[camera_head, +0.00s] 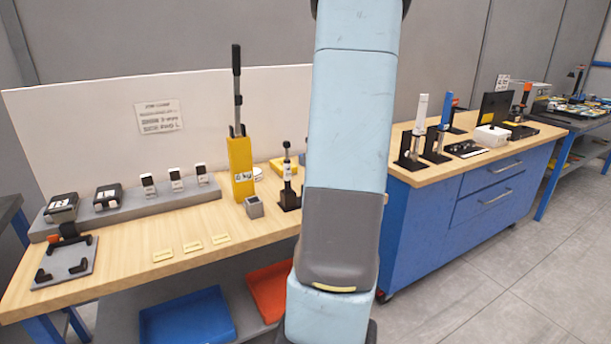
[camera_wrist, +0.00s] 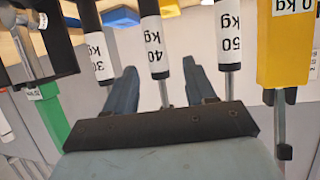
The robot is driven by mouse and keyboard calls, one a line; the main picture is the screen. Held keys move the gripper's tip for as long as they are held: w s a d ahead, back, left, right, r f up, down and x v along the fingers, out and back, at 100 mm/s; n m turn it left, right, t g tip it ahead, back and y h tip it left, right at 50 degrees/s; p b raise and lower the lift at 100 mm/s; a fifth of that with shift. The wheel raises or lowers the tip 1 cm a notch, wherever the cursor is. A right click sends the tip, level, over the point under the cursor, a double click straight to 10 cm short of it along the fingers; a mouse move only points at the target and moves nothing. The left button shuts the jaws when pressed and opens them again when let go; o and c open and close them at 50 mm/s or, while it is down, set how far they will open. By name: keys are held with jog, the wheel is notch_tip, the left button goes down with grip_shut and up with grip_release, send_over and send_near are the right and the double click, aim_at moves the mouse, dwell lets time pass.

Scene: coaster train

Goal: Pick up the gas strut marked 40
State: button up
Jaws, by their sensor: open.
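The gas strut marked 40 (camera_wrist: 155,45) shows in the wrist view as a black cylinder with a white "40 kg" label and a thin metal rod. My gripper (camera_wrist: 160,66) is open, one finger on each side of this strut in the picture. I cannot tell whether the fingers are level with it in depth. A strut marked 30 (camera_wrist: 95,45) is to its left and a strut marked 50 (camera_wrist: 228,40) to its right.
A yellow labelled body (camera_wrist: 287,45) is at the right in the wrist view, a green part (camera_wrist: 52,115) at the left. In the head view a yellow upright unit (camera_head: 241,165) stands on the wooden bench (camera_head: 120,262). A blue cabinet (camera_head: 440,215) is at the right.

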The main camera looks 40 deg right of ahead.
jog(key=shift+x, duration=3.1)
jog(key=shift+s+f, duration=0.1)
jog(key=shift+c, duration=0.2)
jog(key=shift+a, duration=0.1)
grip_shut()
